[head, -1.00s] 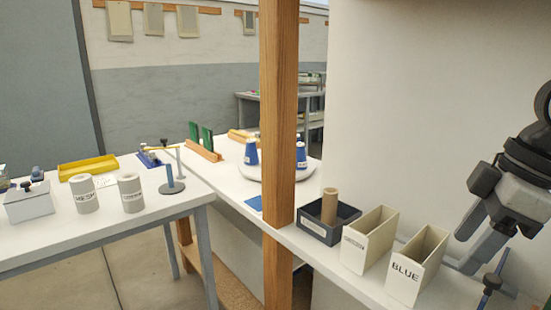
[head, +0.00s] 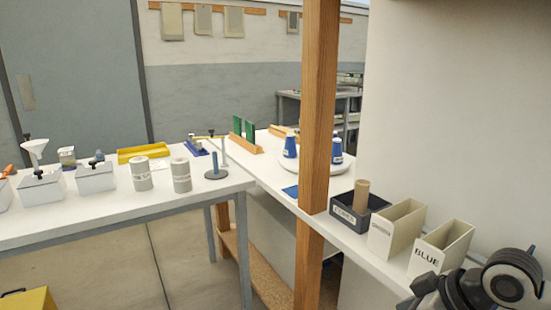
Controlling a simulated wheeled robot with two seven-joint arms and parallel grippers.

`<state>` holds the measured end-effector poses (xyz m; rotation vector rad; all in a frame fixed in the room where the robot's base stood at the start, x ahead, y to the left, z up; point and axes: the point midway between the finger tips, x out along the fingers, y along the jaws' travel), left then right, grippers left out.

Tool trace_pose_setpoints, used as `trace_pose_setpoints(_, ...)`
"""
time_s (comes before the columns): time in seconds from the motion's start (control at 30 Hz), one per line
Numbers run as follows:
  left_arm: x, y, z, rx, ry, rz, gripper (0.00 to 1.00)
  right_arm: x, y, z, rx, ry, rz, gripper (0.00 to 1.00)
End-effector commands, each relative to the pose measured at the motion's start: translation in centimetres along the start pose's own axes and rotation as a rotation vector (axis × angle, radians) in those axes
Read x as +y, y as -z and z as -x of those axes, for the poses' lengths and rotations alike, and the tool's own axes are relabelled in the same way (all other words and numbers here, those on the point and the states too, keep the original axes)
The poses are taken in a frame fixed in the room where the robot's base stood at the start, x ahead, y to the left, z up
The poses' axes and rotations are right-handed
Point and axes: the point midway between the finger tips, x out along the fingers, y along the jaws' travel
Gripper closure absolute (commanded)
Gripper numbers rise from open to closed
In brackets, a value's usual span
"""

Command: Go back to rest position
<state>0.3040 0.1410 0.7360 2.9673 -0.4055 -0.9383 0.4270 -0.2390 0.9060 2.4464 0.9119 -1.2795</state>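My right arm comes in at the bottom right corner, and part of my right gripper (head: 452,291) shows there, in front of the shelf with the bins. Its fingertips are cut off or too dark to make out, so I cannot tell whether it is open or shut. No held thing shows. My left gripper is not in view.
Bins marked BLUE (head: 428,256) and another label (head: 382,243) stand near my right arm, beside a dark tray (head: 345,216) holding a tan cylinder (head: 361,196). A wooden post (head: 312,170) rises mid-view. Grey canisters (head: 141,175) and a yellow tray (head: 143,152) sit on the left table.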

Motion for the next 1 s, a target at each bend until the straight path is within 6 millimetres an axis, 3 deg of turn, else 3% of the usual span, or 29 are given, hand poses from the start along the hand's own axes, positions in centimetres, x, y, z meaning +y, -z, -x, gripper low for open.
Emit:
trace_pose_setpoints(0.03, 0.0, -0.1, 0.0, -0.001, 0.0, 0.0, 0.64, -1.6, -1.6, -3.2, 0.04, 0.01, -0.05, 0.44)
trace_pose_setpoints(0.1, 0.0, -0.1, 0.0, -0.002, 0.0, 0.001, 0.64, -3.3, -3.4, -6.8, 0.112, -0.019, -0.115, 0.44)
trace_pose_setpoints(0.2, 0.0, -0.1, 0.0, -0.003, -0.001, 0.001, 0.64, -6.2, -6.5, -10.4, 0.206, -0.083, -0.199, 0.44)
trace_pose_setpoints(0.3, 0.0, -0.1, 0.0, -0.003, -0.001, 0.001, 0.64, -9.2, -9.4, -12.3, 0.275, -0.156, -0.261, 0.44)
trace_pose_setpoints(0.4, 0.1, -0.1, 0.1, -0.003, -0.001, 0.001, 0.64, -11.6, -11.7, -12.8, 0.319, -0.223, -0.294, 0.44)
trace_pose_setpoints(0.57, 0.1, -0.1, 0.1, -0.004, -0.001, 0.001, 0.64, -13.8, -13.4, -12.7, 0.354, -0.29, -0.308, 0.44)
trace_pose_setpoints(1.0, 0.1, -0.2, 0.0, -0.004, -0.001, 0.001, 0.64, -14.1, -13.7, -12.6, 0.361, -0.304, -0.303, 0.44)
